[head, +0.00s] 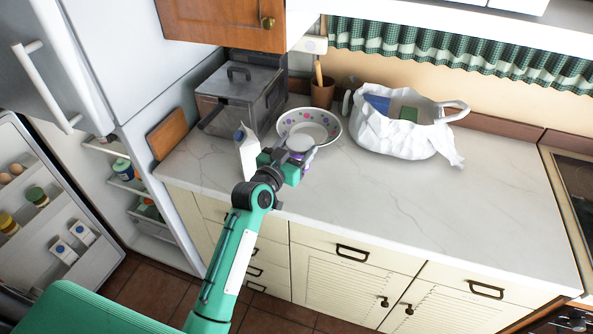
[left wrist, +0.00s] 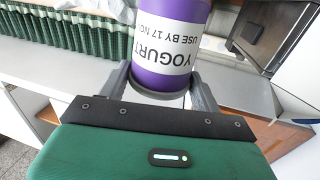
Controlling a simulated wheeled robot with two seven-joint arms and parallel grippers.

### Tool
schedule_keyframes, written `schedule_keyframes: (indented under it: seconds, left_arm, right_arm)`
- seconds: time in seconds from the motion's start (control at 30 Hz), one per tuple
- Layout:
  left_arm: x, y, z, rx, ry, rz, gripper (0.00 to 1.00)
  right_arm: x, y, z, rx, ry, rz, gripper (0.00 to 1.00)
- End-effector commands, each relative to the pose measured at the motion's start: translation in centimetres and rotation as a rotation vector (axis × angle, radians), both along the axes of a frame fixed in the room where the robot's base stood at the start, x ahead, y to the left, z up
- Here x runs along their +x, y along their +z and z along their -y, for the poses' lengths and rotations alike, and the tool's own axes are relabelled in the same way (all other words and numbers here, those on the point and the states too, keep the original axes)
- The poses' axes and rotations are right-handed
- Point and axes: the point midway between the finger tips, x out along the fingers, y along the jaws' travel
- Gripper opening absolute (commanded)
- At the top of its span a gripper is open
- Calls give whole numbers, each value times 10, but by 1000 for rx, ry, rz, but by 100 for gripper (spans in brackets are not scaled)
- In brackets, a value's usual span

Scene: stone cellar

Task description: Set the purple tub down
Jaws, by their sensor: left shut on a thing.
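The purple tub (left wrist: 168,45) has a white label reading "YOGURT USE BY 17 NO..." and fills the top middle of the left wrist view. My left gripper (left wrist: 160,85) is shut on it, one grey finger on each side. In the head view my left gripper (head: 300,162) is at the counter's front part, beside a white carton and in front of a spotted bowl. Only a little of the tub shows there, the rest hidden by the gripper. I cannot tell whether the tub touches the counter. My right gripper is not in view.
The white marble counter (head: 380,210) is clear to the right. A carton (head: 247,154), spotted bowl (head: 308,124), grey bin (head: 236,92) and white bag (head: 400,140) stand on it. The fridge at left is open, with a stocked door (head: 62,215) and shelves (head: 130,186).

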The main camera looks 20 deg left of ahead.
Motion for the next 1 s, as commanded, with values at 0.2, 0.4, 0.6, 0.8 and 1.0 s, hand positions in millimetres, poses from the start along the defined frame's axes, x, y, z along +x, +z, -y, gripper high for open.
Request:
schedule_keyframes:
  seconds: [0.2,0.4,0.6,0.8,1.0]
  left_arm:
    - [0,-40,0,1,0,-1,43]
    - [0,-58,-1,1,1,-1,43]
    - [0,-86,0,1,0,0,43]
    - [0,-89,0,0,1,1,43]
    - [0,-92,0,0,1,1,43]
  right_arm:
    - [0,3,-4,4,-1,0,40]
    - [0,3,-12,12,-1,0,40]
    - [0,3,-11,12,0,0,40]
    - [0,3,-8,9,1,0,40]
    - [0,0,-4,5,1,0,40]
